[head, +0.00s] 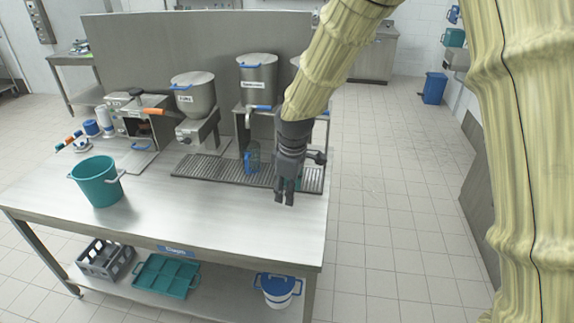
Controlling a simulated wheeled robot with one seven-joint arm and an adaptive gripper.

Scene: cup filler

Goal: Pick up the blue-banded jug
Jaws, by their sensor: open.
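A jug with blue on it (251,162) stands on the slatted drip tray (205,170), under the middle dispenser. It looks partly see-through and dark; its band is too small to make out clearly. My gripper (284,200) hangs fingers-down at the right end of the tray, to the right of the jug and nearer the camera. It is open, with nothing seen between its fingers. A small green thing (299,184) shows just behind my gripper, mostly hidden by it.
Steel dispensers (193,97) (258,82) stand behind the tray, a third partly hidden by my arm. A teal bucket (98,182) stands on the table's left. The table's front middle (215,215) is clear. Below are a grey crate (105,260), a teal tray (165,275) and a white bucket (277,290).

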